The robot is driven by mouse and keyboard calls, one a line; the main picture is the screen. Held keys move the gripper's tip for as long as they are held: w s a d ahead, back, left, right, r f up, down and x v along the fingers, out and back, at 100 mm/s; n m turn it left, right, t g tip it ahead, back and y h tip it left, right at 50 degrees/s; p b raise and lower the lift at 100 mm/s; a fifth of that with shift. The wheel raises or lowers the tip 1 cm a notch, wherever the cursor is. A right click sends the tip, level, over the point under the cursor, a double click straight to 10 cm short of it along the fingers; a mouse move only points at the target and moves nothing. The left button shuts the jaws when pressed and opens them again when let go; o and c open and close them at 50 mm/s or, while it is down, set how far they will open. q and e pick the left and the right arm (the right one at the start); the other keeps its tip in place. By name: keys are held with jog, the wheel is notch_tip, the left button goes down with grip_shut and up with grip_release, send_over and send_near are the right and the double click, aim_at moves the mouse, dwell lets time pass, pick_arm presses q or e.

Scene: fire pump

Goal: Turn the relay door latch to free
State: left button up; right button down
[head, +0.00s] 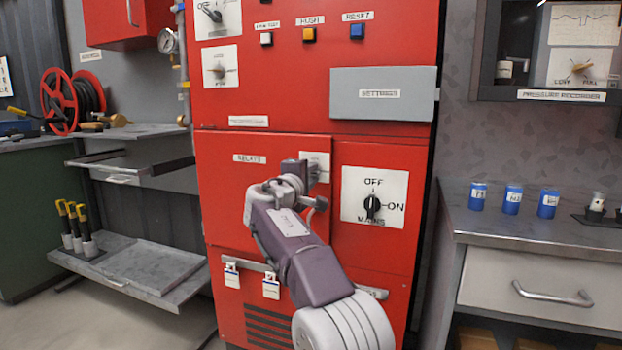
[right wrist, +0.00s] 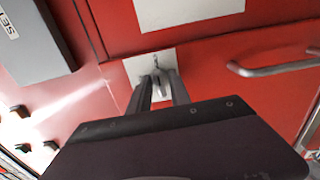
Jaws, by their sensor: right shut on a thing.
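The red relay door (head: 225,190) is labelled "RELAYS" and looks closed in the middle of the red cabinet. Its pale latch plate (head: 320,158) is at the door's upper right, partly hidden behind my right gripper (head: 314,172). In the right wrist view, the gripper (right wrist: 162,88) has its two fingers on either side of the small grey latch knob (right wrist: 161,79) on the white plate (right wrist: 133,68). The gripper is shut on the knob. The lettering on the plate is too small or covered to read. My left gripper is not in view.
A grey SETTINGS cover (head: 382,94) sits above. Two tags (head: 271,285) hang along the lower rail. A grey bench (head: 540,235) with blue cylinders (head: 511,200) stands right, shelves (head: 140,268) left.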

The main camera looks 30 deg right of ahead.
dwell(0.3)
jog(key=c, duration=1.5)
grip_release()
jog(key=v, duration=0.9)
